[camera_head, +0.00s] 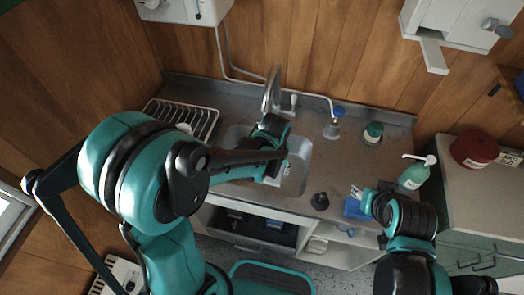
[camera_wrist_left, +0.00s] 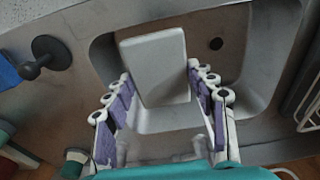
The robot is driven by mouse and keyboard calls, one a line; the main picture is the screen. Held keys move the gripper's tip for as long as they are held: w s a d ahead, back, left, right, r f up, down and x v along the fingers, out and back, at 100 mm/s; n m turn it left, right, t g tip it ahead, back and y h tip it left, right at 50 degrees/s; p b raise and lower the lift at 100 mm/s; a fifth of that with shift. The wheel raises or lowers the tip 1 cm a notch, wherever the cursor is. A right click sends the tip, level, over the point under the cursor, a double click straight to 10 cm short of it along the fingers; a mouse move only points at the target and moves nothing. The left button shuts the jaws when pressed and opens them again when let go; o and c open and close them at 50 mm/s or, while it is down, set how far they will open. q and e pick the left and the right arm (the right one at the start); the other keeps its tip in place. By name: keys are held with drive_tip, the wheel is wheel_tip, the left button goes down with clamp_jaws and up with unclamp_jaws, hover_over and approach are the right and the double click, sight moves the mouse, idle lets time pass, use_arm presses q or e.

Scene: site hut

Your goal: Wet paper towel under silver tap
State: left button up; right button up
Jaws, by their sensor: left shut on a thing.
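The silver tap (camera_head: 271,90) rises at the back of the steel sink (camera_head: 301,165). My left gripper (camera_head: 277,165) is low over the basin, in front of the tap. It is shut on a white folded paper towel (camera_wrist_left: 155,62). In the left wrist view the towel lies between the purple-padded fingers (camera_wrist_left: 160,80), over the basin. In the head view only a pale part of it (camera_head: 272,180) shows below my gripper. I cannot see whether water runs. My right gripper (camera_head: 358,191) is over the counter's front edge, beside a blue block (camera_head: 354,209); its jaw opening is unclear.
A wire dish rack (camera_head: 201,123) stands left of the sink. A black plunger-like stopper (camera_head: 320,201) sits at its front right. A blue-capped bottle (camera_head: 333,124), a green-capped jar (camera_head: 372,133) and a green pump bottle (camera_head: 413,175) stand to the right.

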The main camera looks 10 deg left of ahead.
use_arm(q)
drive_tip(key=shift+s+d+r+p, duration=0.5)
drive_tip(key=shift+s+d+r, duration=0.1)
drive_tip(key=shift+s+r, duration=0.2)
drive_tip(key=shift+s+d+r+p, duration=0.5)
drive_tip(key=shift+s+d+r, duration=0.05)
drive_tip(key=shift+s+r, duration=0.2)
